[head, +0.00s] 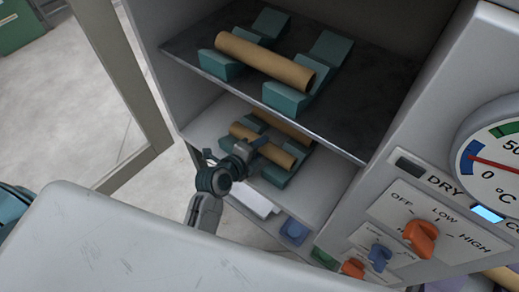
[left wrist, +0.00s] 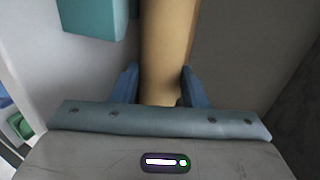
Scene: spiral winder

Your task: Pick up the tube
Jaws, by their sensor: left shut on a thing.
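In the head view a tan tube (head: 277,153) lies along teal cradles (head: 276,177) on the lower shelf, with part of a second tan tube (head: 284,126) behind it. My left gripper (head: 260,143) reaches in at the lower shelf and covers part of the front tube. In the left wrist view a tan tube (left wrist: 168,45) runs between the two blue fingers of my left gripper (left wrist: 159,88), which are shut on it. Which lower tube it holds is hard to tell. Another tan tube (head: 264,60) rests on two teal cradles (head: 292,95) on the upper shelf. My right gripper is not seen.
The dark upper shelf (head: 190,45) overhangs the lower shelf (head: 205,125). The cabinet's side walls stand close. A control panel with an orange knob (head: 421,238) and a dial (head: 492,160) is at the right. An open door frame (head: 125,75) stands at the left.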

